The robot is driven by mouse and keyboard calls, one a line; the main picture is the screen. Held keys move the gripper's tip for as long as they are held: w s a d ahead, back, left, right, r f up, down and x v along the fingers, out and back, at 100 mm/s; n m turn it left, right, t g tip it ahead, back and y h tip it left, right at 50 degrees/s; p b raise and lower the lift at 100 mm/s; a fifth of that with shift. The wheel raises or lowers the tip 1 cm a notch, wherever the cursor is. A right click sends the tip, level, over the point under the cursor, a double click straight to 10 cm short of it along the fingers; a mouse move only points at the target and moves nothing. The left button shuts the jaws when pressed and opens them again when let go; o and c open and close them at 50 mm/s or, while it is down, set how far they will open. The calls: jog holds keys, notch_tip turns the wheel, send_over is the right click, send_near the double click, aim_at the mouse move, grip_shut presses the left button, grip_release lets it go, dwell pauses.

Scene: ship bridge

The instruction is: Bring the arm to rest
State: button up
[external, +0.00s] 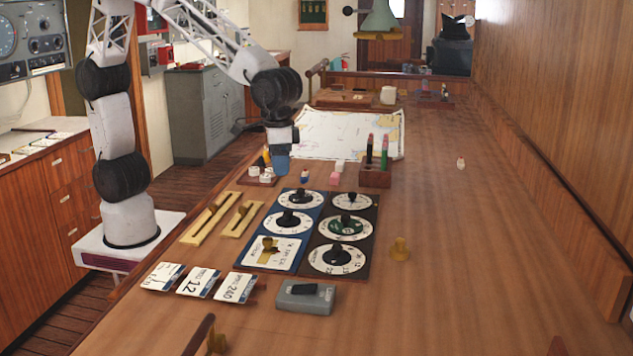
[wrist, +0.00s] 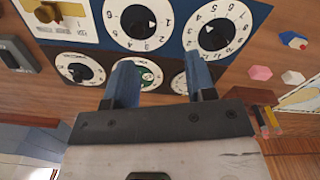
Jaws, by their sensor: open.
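My arm rises from its base at the left of the external view and bends over toward the table. My gripper (external: 281,165) hangs pointing down above the table, near the far end of the dial panels. In the wrist view its two blue fingers (wrist: 161,88) are apart, with nothing between them. Behind the fingers lie the blue dial panel (wrist: 182,38) and the dark dial panel (external: 345,232), with black knobs on white dials. The gripper appears to be above the panels and not touching them.
Two brass sliders (external: 222,218), several cards (external: 198,283) and a grey switch box (external: 305,298) lie around the panels. A wooden pen holder (external: 375,178) and a chart (external: 340,135) stand beyond. The table's right side is mostly clear.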

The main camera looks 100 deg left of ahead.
jog(key=s+a+r+m+t, duration=0.1)
jog(key=s+a+r, duration=0.2)
jog(key=s+a, duration=0.75)
jog(key=s+a+r+m+t, duration=0.15)
jog(key=s+a+r, duration=0.25)
jog(key=s+a, duration=0.65)
jog(key=s+a+f+m, duration=0.1)
jog(key=s+f, duration=0.1)
jog(key=s, duration=1)
jog(key=shift+s+f, duration=0.2)
jog(key=shift+s, duration=0.05)
jog(key=shift+w+a+m, duration=0.1)
jog(key=shift+w+m, duration=0.05)
jog(key=shift+m, duration=0.1)
dwell(0.5)
